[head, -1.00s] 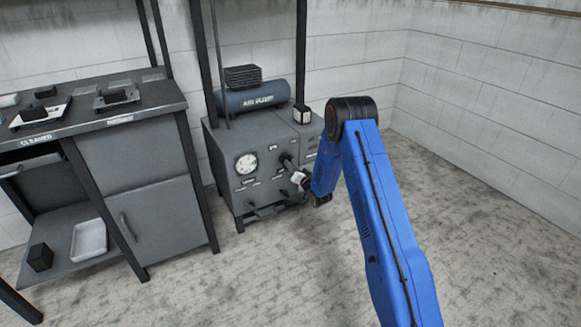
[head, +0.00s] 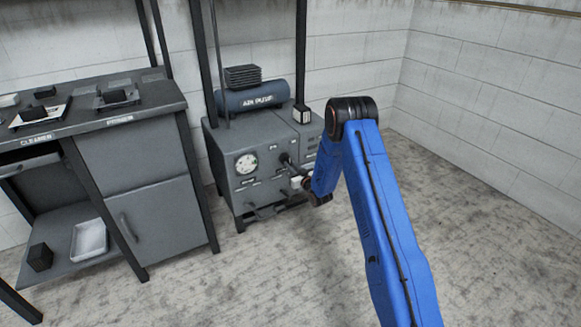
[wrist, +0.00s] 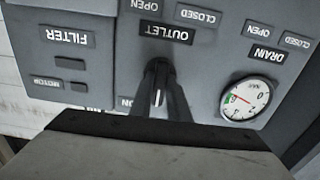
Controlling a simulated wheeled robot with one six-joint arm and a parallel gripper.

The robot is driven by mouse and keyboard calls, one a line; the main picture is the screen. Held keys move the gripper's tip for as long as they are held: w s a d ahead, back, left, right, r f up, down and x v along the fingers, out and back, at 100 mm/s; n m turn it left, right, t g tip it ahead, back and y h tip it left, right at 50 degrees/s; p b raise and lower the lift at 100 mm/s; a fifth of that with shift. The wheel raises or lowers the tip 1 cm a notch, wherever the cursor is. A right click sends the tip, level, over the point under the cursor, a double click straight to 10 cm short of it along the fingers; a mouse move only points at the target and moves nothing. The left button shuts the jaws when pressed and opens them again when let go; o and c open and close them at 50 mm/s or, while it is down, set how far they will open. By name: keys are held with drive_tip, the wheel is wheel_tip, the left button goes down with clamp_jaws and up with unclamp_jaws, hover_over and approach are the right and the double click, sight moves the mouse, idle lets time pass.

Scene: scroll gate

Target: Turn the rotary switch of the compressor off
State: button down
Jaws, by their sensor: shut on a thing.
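The compressor (head: 245,185) is a grey box with a blue-grey tank (head: 255,97) on top, standing on the floor. Its front panel also fills the wrist view (wrist: 215,65), upside down, with OUTLET, DRAIN, FILTER and MOTOR labels. My gripper (wrist: 160,75) reaches the panel just by the OUTLET label, its dark fingers closed around a small dark rotary switch (wrist: 158,98) with a pale mark. The fingers hide most of the switch, so its exact setting cannot be read.
A round gauge (head: 246,163) is on the panel, also in the wrist view (wrist: 246,99). Handles stick out low on the front (head: 265,211). A grey workbench (head: 160,180) stands to the left. Dark rack posts (head: 300,50) rise beside the compressor. The floor at right is clear.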

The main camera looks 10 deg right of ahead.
drive_tip(key=n, duration=0.6)
drive_tip(key=shift+d+n, duration=0.1)
drive_tip(key=shift+n, duration=0.2)
idle(0.5)
drive_tip(key=c, duration=1.7)
unclamp_jaws()
drive_tip(key=v, duration=1.7)
drive_tip(key=shift+s, duration=0.2)
drive_tip(key=shift+r, duration=0.1)
